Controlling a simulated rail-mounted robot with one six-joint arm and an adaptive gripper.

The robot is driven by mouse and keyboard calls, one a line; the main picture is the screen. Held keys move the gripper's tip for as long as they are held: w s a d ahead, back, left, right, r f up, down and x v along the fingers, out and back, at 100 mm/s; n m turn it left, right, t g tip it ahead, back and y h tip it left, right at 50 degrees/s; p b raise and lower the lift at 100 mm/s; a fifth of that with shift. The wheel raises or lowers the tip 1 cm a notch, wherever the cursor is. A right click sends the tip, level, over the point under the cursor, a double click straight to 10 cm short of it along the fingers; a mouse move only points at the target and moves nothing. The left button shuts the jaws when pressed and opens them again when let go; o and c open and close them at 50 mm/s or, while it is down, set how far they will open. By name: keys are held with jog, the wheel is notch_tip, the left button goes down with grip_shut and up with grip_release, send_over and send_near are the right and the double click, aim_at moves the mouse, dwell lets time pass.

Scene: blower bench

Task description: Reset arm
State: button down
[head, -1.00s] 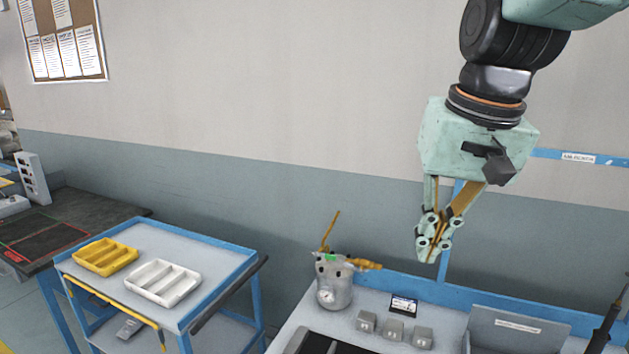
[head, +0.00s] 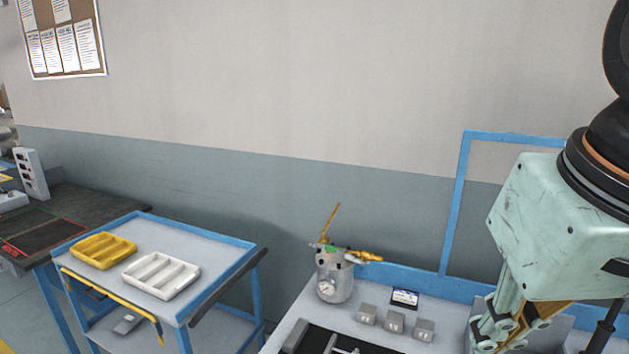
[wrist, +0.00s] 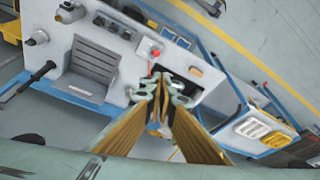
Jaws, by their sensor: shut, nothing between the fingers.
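My gripper (head: 503,338) hangs at the lower right of the head view, in front of the bench's right part, with its tips close to the picture's bottom edge. In the wrist view my gripper (wrist: 160,98) points down at the bench, its fingers together with nothing between them. It appears to be above the bench, touching nothing that I can make out. The wall behind my arm is partly hidden by it.
A metal pot (head: 335,284) with yellow handles stands on the bench beside several grey blocks (head: 395,322) and a small display (head: 405,298). A blue cart (head: 215,262) at left bears a yellow tray (head: 103,252) and a white tray (head: 161,276).

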jog(key=s+f, duration=0.1)
jog(key=s, duration=0.1)
jog(key=s+f, duration=0.1)
jog(key=s, duration=0.1)
jog(key=shift+d+f+b, duration=0.15)
jog(key=shift+d+b, duration=0.05)
jog(key=shift+b, duration=0.1)
jog(key=c, duration=3.3)
grip_release()
jog(key=shift+c, duration=0.2)
